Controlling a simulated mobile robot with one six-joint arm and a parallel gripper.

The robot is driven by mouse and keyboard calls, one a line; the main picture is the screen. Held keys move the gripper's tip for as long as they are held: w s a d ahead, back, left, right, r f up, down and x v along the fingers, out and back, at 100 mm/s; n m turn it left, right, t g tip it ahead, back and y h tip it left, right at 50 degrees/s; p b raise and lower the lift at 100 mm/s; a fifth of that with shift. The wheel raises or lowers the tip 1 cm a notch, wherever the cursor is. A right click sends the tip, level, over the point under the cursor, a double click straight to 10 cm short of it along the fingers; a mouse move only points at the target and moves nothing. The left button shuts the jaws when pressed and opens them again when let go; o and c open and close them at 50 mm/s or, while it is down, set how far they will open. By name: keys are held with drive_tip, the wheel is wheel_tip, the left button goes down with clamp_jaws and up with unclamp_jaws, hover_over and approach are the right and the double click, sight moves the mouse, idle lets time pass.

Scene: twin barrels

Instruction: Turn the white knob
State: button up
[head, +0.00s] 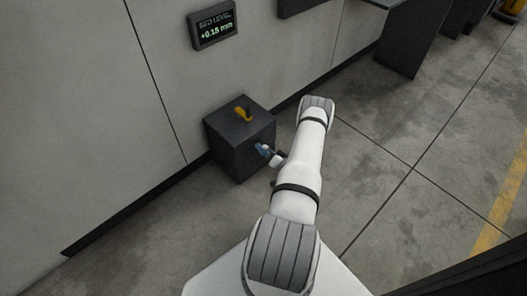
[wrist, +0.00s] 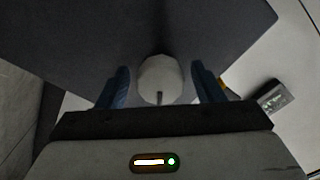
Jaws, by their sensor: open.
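The white knob (wrist: 160,78) sits on a face of a dark box in the wrist view, with a small dark mark at its lower edge. My gripper (wrist: 160,85) is open, with one blue finger on each side of the knob. A gap shows between each finger and the knob, so I see no contact. In the head view my gripper (head: 263,150) is at the front face of the dark box (head: 232,150), near its right edge. The knob cannot be made out clearly there.
A yellow handle (head: 243,114) stands on top of the box. A display (head: 213,24) on the pale wall (head: 80,130) above reads "BED LEVEL +0.15 mm"; it also shows in the wrist view (wrist: 274,97). The concrete floor (head: 390,200) to the right is clear.

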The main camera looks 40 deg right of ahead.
drive_tip(key=s+p, duration=0.2)
drive_tip(key=s, duration=0.5)
drive_tip(key=shift+s+d, duration=0.3)
drive_tip(key=shift+s, duration=0.1)
